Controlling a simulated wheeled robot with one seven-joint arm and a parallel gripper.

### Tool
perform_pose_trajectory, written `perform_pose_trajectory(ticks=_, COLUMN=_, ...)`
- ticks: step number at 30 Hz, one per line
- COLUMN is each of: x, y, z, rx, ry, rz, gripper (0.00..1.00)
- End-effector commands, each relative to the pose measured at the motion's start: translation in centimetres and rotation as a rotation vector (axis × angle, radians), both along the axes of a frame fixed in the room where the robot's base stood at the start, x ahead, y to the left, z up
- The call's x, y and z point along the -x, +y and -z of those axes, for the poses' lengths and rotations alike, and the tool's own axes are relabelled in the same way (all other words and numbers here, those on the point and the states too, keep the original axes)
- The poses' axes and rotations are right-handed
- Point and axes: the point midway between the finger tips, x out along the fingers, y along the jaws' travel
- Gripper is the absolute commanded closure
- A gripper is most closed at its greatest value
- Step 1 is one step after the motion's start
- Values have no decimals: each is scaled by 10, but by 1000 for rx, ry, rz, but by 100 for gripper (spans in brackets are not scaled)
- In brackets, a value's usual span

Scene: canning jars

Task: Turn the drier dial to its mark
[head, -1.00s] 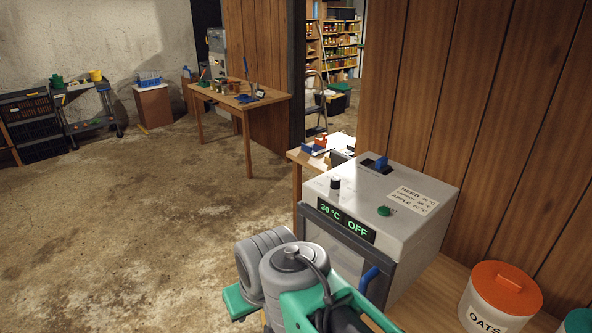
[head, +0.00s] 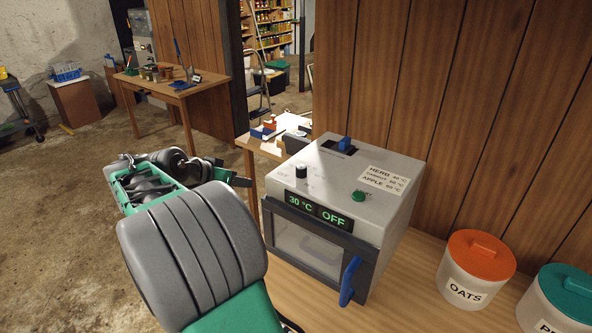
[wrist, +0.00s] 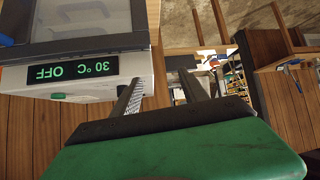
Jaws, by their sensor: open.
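The drier (head: 385,229) is a pale grey box with a dark front, and its display (head: 318,211) reads 30 °C and OFF. The drier dial (head: 302,171) is a small dark knob on top, near the front left; its mark is too small to make out. My gripper (wrist: 160,82) is open and empty, one finger near the drier's edge in that picture. In the head view my arm is left of the drier, with the fingertips unclear.
On the drier's top are a green button (head: 358,196), a blue slider (head: 344,144) and a temperature label (head: 384,179). A blue handle (head: 349,281) sticks out from the front. The oats canister (head: 470,279) stands to the right. A wood-panelled wall (head: 430,100) rises behind.

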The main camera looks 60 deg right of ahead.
Motion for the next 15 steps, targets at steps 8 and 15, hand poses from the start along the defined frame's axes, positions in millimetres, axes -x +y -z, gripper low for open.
perform_pose_trajectory(ticks=8, x=90, y=-101, z=-8, rx=288, ry=-1, rz=453, gripper=49)
perform_pose_trajectory(ticks=15, x=107, y=-136, z=6, rx=286, ry=1, rz=454, gripper=49)
